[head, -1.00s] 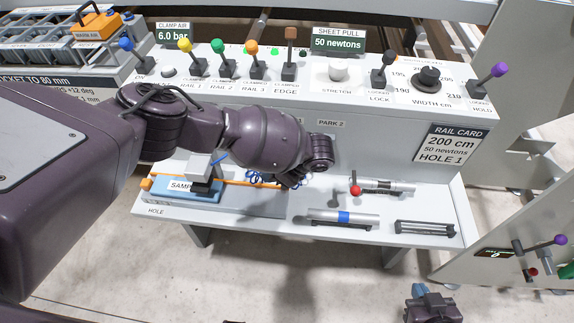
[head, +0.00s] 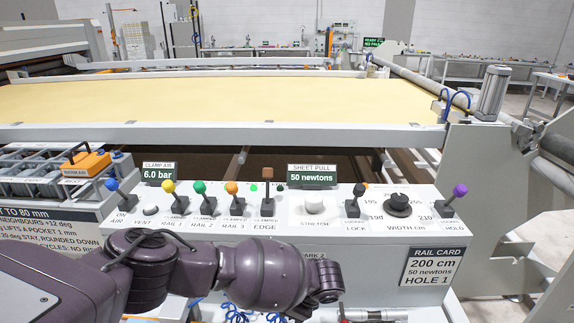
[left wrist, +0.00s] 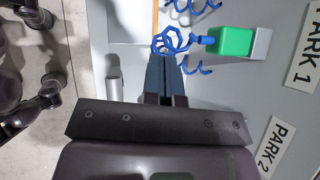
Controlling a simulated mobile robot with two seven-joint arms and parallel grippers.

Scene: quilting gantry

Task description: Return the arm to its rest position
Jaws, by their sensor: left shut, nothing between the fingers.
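My left arm (head: 262,272) comes in from the left in the head view and lies across the front of the control panel, its wrist near the PARK 2 label. Its gripper is hidden there below the picture edge. In the left wrist view my left gripper (left wrist: 171,68) shows dark blue fingers together with nothing between them. The fingertips are close to a blue coiled hose (left wrist: 185,12), and I cannot tell whether they touch it. A green block (left wrist: 234,41) is to the right of the fingertips. My right gripper is not in view.
The control panel (head: 290,228) carries several coloured levers and a black width knob (head: 397,205). A rail card (head: 434,266) is on its front. A wide yellow sheet (head: 200,98) lies on the frame behind. A battery-like orange block (head: 86,163) sits in the rack at left.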

